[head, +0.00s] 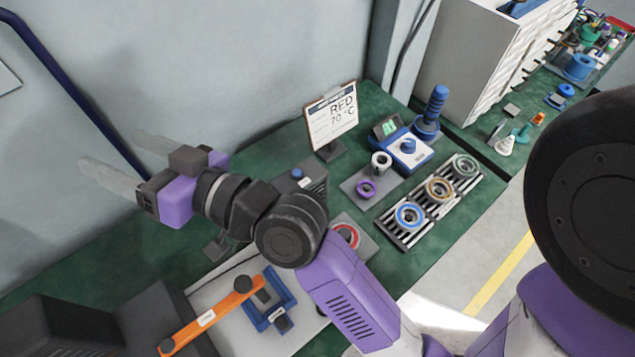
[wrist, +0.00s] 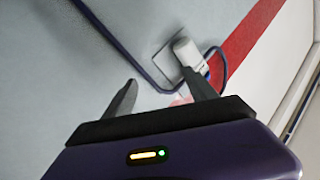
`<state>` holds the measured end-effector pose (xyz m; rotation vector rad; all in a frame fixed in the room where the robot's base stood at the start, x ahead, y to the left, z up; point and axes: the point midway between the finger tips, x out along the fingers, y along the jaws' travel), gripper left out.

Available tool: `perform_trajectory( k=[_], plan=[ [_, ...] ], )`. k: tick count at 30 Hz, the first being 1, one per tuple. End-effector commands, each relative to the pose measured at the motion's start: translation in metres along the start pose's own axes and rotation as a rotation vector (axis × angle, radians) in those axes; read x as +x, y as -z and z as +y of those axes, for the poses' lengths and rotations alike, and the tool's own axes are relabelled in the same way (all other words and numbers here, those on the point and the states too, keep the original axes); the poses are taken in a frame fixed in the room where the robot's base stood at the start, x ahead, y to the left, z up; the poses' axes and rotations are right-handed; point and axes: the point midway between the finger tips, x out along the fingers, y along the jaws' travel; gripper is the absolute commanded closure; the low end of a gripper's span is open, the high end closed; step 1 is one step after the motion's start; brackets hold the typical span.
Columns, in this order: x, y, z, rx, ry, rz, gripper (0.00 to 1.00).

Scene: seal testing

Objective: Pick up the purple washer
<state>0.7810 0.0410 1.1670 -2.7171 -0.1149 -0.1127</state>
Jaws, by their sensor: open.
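The purple washer (head: 360,190) is a small ring lying on a grey plate (head: 352,183) on the green bench, in the middle right of the head view. In the wrist view my gripper (wrist: 160,77) faces the wall, and the washer is not in that view.
A slotted rack (head: 398,236) with blue, tan and green-grey rings lies right of the washer. A blue device (head: 405,150) and a sign (head: 331,118) reading "RED 70 °C" stand behind. A red ring (head: 347,234) and an orange-handled fixture (head: 215,313) are nearer.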

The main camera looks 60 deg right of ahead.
Motion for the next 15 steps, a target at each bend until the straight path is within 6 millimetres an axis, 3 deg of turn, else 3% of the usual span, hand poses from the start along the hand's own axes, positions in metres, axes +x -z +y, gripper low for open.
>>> perform_trajectory(
  k=[1,3,7,11,15],
  plan=[
    [0.014,0.017,0.000,-0.040,0.033,0.010,0.34],
    [0.028,0.031,-0.003,-0.095,0.084,0.000,0.34],
    [0.044,0.047,-0.004,-0.225,0.170,-0.050,0.34],
    [0.050,0.046,0.005,-0.377,0.236,-0.147,0.34],
    [0.043,0.029,0.033,-0.549,0.283,-0.307,0.34]
  ],
)
